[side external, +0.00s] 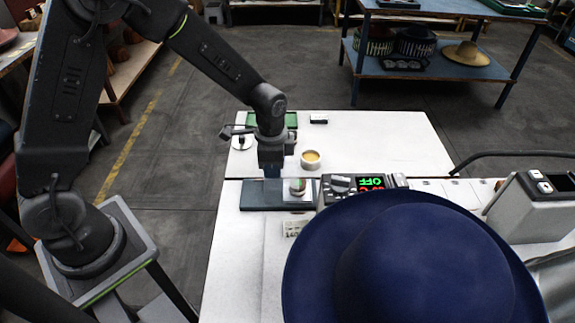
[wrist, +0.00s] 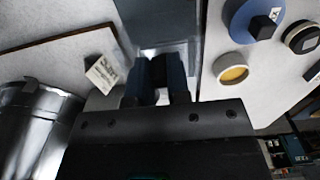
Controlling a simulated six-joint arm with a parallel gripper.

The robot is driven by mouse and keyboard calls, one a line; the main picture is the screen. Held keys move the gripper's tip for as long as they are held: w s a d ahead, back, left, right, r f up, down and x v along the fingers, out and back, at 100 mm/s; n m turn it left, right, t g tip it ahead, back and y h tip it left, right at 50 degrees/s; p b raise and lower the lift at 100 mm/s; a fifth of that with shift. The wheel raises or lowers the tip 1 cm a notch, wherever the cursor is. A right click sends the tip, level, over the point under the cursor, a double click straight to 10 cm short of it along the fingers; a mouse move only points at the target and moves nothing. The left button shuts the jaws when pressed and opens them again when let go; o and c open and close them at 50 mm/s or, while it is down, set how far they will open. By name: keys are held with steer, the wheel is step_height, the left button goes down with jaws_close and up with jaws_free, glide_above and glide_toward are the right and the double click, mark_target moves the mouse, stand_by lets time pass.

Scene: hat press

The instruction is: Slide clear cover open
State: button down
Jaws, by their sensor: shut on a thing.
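The clear cover (side external: 299,189) is a small see-through piece at the right end of a flat blue-grey base (side external: 252,196). A round, pale reddish part shows through it. My gripper (side external: 272,175) points straight down over the base, just left of the clear panel, and is shut on the cover's near part. In the wrist view my gripper's two dark fingers (wrist: 157,75) stand close together over the grey base (wrist: 163,18). The gripped part is mostly hidden between the fingers.
A control box (side external: 365,184) with a knob and lit display stands right of the base. A large navy hat (side external: 405,255) fills the front. A small yellow-filled cup (side external: 310,159) stands behind. A paper tag (wrist: 102,74) lies nearby.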

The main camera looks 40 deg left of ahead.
steer(key=s+a, duration=0.3)
steer(key=shift+s+a, duration=0.2)
steer(key=c, duration=1.1)
jaws_free()
step_height(320, 180, up, 14)
steer(key=shift+f, duration=0.1)
steer(key=s+r+n+t, duration=0.2)
steer(key=s+n, duration=0.1)
steer(key=s, duration=0.2)
steer(key=s+r+n+t, duration=0.1)
steer(key=s+r+n, duration=0.2)
steer(key=s, duration=0.2)
steer(key=s+r+n+t, duration=0.2)
steer(key=s+n, duration=0.1)
steer(key=s, duration=0.2)
steer(key=shift+s+a+r+t, duration=0.15)
steer(key=shift+r+t, duration=0.15)
